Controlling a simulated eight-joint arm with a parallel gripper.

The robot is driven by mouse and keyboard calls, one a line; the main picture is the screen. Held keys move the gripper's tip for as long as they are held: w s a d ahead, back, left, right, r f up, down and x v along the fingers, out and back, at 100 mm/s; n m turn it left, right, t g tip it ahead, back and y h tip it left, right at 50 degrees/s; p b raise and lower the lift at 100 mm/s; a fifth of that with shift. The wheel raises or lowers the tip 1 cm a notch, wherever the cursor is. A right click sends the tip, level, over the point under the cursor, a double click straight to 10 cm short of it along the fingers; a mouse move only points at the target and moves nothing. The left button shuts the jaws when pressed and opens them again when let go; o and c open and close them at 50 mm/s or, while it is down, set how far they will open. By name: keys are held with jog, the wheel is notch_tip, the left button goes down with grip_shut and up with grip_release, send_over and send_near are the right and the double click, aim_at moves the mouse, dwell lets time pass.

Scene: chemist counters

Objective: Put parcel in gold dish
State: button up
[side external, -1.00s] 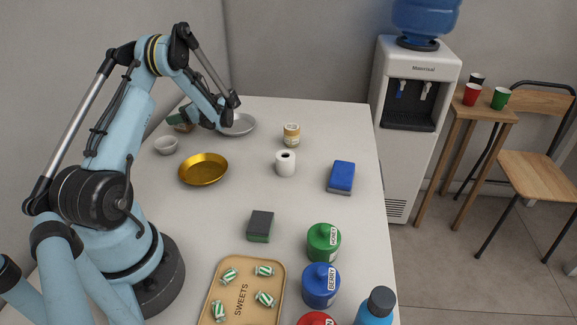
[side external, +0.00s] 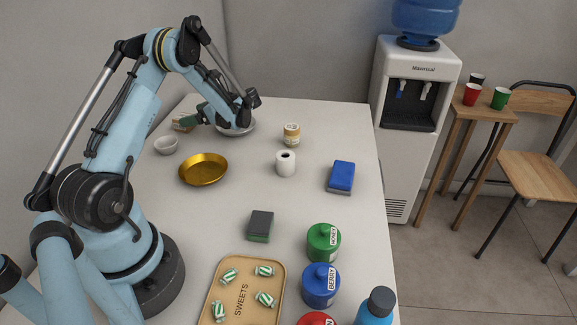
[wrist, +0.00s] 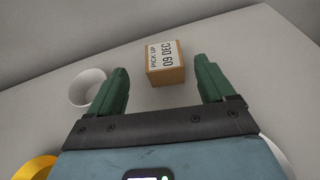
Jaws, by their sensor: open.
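The parcel (side external: 185,123) is a small tan box at the back left of the counter. In the wrist view the parcel (wrist: 166,70) shows a white label reading "PICK UP 09 DEC". My gripper (side external: 203,112) is to its right in the side view. In the wrist view my gripper's green fingers (wrist: 160,68) are spread apart, with the box seen in the gap and slightly ahead; I cannot tell the exact distance. The gold dish (side external: 203,169) sits empty nearer the middle left, and its edge shows in the wrist view (wrist: 36,168).
A white bowl (side external: 166,145) stands between parcel and gold dish, left of the box in the wrist view (wrist: 87,88). A silver dish (side external: 240,130) lies partly behind my wrist. A jar (side external: 291,134), paper roll (side external: 286,163) and blue sponge (side external: 341,177) stand right.

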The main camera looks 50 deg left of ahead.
jog(key=v, duration=0.5)
jog(key=shift+w+d+r, duration=0.1)
jog(key=shift+d, duration=0.15)
jog(key=w+d+r+n+t+h, duration=0.2)
jog(key=d+r+t, duration=0.2)
jog(key=d, duration=0.4)
jog(key=w+d+r+n+t+h, duration=0.2)
jog(key=d+r+t, duration=0.25)
jog(key=d, duration=0.25)
jog(key=s+d+n+t+h, duration=0.3)
jog(key=d, duration=0.7)
jog(key=s+d+n+t+h, duration=0.3)
jog(key=s+d+n+h, duration=0.1)
jog(key=d, duration=0.6)
jog(key=shift+d, duration=0.2)
